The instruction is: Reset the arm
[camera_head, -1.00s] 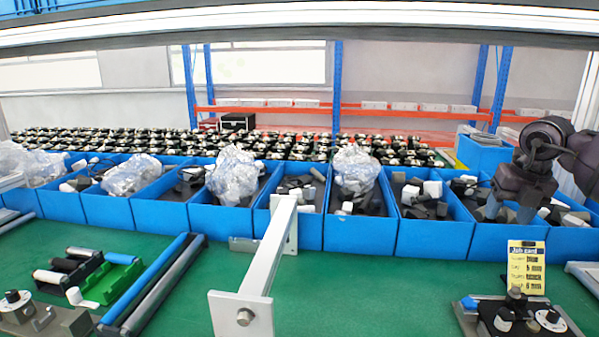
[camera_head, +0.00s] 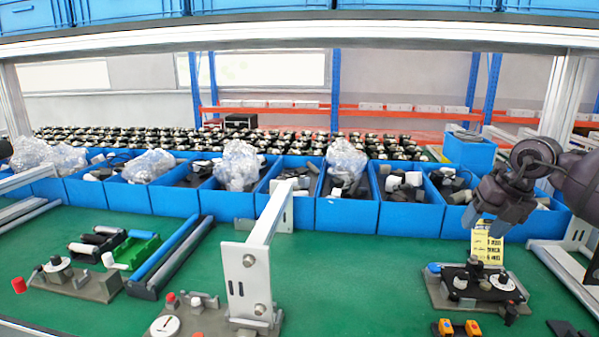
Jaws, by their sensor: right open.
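My right gripper (camera_head: 484,225) comes in from the right on its dark arm (camera_head: 575,185). It is open, with its fingers pointing down in front of the right-hand blue bins and just above the yellow job card (camera_head: 487,243). I see nothing between its fingers. My left gripper is not clearly in view; only a small dark shape shows at the left edge.
A row of blue bins (camera_head: 346,214) with small parts and clear bags crosses the green table (camera_head: 350,280). A metal bracket (camera_head: 250,270) stands at centre. A device on a plate (camera_head: 478,288) sits at right, fixtures at left (camera_head: 75,278).

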